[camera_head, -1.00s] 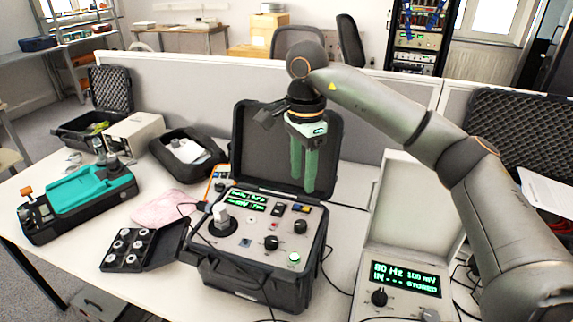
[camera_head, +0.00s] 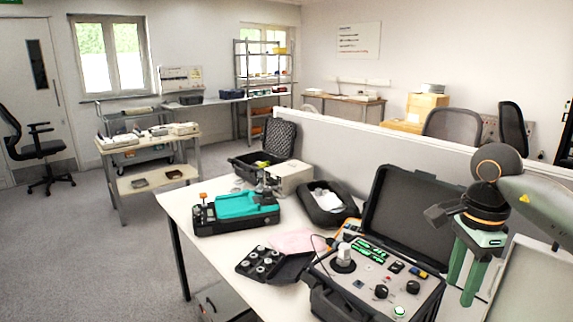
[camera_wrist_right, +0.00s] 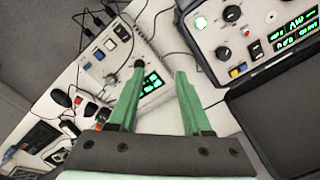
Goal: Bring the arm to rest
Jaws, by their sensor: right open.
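My right arm comes in at the right edge of the head view. Its gripper (camera_head: 462,290) hangs down with two green fingers apart and nothing between them. It is in the air by the right side of the open black calibrator case (camera_head: 405,215), in front of the lid's right edge. In the right wrist view the open fingers (camera_wrist_right: 160,70) point over the white tabletop, between the calibrator panel (camera_wrist_right: 245,30) and a second instrument with a green display (camera_wrist_right: 118,62). My left gripper is not in view.
A teal and black device (camera_head: 238,208), a black tray of round parts (camera_head: 262,262), a pink cloth (camera_head: 295,241) and a black open pouch (camera_head: 328,203) lie on the table. A low grey partition (camera_head: 340,135) runs behind. Open floor (camera_head: 80,250) lies to the left.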

